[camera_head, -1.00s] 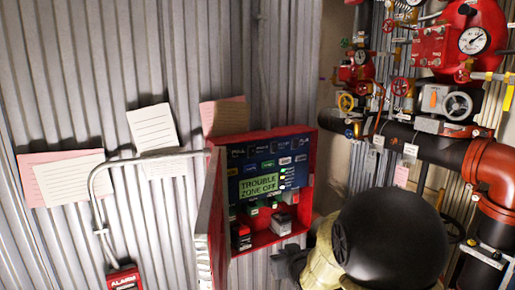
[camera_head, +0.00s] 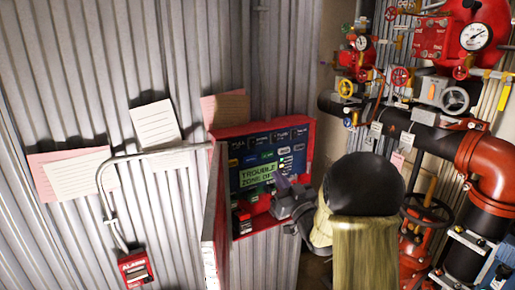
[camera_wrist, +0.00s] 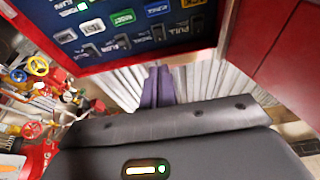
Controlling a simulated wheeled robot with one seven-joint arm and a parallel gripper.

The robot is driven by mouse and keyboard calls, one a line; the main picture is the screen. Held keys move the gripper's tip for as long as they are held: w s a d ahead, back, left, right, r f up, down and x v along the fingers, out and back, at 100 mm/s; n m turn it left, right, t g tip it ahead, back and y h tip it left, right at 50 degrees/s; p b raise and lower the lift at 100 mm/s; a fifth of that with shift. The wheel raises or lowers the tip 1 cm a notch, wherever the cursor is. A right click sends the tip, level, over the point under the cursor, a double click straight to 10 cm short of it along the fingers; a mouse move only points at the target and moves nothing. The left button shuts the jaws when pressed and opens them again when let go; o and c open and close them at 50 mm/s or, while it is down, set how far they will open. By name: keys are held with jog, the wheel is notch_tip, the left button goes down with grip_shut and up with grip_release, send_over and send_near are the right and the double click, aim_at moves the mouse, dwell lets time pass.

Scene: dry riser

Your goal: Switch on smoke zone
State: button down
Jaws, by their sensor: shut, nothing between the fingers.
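The red alarm box (camera_head: 309,160) hangs on the corrugated wall with its door (camera_head: 216,215) open to the left. Its dark blue panel (camera_head: 240,157) carries small labels, switches and a lit green display (camera_head: 258,175) reading TROUBLE ZONE, partly covered. I cannot make out a smoke label. My gripper (camera_head: 281,184) is in front of the panel's lower right and hides part of it. In the wrist view the panel (camera_wrist: 100,42) appears upside down, with a green button (camera_wrist: 122,18) and grey switches. My gripper's purple fingers (camera_wrist: 163,82) are shut and empty; they appear apart from the switches.
Red valves and gauges (camera_head: 475,37) and dark pipes (camera_head: 425,142) crowd the right side. A red alarm pull box (camera_head: 136,268) and a grey conduit (camera_head: 150,157) are at left. Papers (camera_head: 155,125) hang on the wall.

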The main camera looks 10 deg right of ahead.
jog(key=p, duration=0.7)
send_near(254, 142)
jog(key=x, duration=0.5)
jog(key=shift+w+a+r, duration=0.1)
jog(key=shift+a+r, duration=0.1)
jog(key=shift+r, duration=0.15)
jog(key=shift+w+a+p, duration=0.2)
jog(key=shift+w+p, duration=0.15)
jog(key=shift+w, duration=0.35)
jog(key=shift+d, duration=0.1)
